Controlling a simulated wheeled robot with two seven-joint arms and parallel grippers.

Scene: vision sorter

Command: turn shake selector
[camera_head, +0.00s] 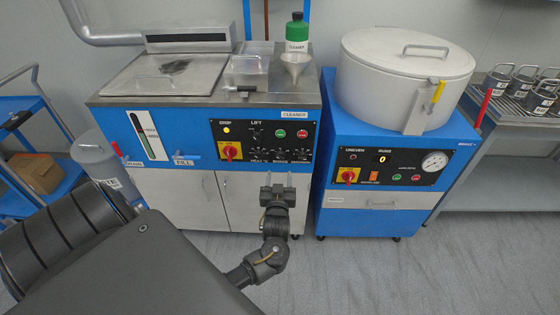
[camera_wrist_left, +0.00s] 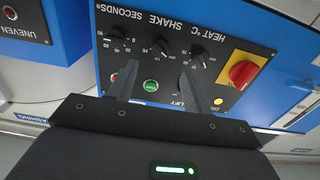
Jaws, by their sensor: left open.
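My left gripper (camera_head: 279,178) is open and empty in front of the cleaner's lower panel edge in the head view. In the left wrist view its two fingers (camera_wrist_left: 160,70) point towards the panel, short of the shake knob in the picture. The gap to the panel is hard to judge. My right gripper is not in view.
The cleaner panel (camera_head: 318,133) also bears a red rotary switch on yellow (camera_head: 231,151), a green button (camera_wrist_left: 150,86) and a lit yellow lamp (camera_wrist_left: 218,101). A blue machine with a round white lid (camera_head: 370,55) stands at right. The floor (camera_head: 360,275) in front is clear.

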